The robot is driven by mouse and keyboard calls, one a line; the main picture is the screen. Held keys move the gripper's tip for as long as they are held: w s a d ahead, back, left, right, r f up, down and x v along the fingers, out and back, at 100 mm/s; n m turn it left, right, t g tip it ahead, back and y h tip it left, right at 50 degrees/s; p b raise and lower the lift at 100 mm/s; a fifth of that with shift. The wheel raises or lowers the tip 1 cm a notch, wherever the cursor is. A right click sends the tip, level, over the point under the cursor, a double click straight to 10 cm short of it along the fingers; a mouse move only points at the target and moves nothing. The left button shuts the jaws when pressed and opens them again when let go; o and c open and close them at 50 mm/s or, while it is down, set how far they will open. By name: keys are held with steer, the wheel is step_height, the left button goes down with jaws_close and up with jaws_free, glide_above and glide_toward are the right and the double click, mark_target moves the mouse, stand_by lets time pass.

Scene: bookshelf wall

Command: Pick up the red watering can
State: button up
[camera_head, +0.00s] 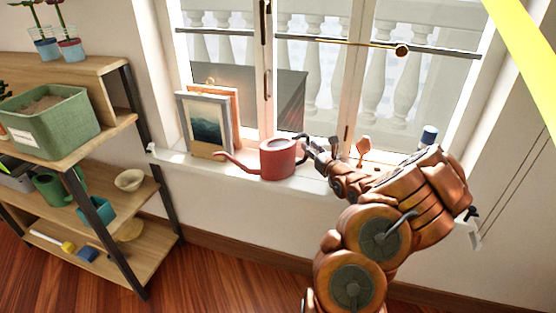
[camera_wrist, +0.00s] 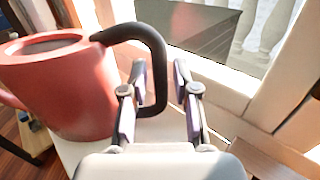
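The red watering can (camera_head: 277,160) stands upright on the white windowsill, its spout pointing left and its black handle on the right. In the wrist view, the can's red body (camera_wrist: 62,85) fills the left side. Its black handle (camera_wrist: 158,58) reaches in between the fingers of my gripper (camera_wrist: 159,76). The gripper is open, with a finger on each side of the handle and gaps still visible. In the head view, my gripper (camera_head: 309,147) is at the handle, partly hidden by my arm.
Framed pictures (camera_head: 207,125) lean by the window left of the can. A small reddish object (camera_head: 363,146) and a blue-topped item (camera_head: 429,134) are on the sill to the right, near my arm. A wooden shelf (camera_head: 112,135) with a green bin (camera_head: 50,122) stands at left.

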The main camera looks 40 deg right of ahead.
steer(key=shift+w+d, duration=0.1)
steer(key=shift+w, duration=0.5)
jaws_close()
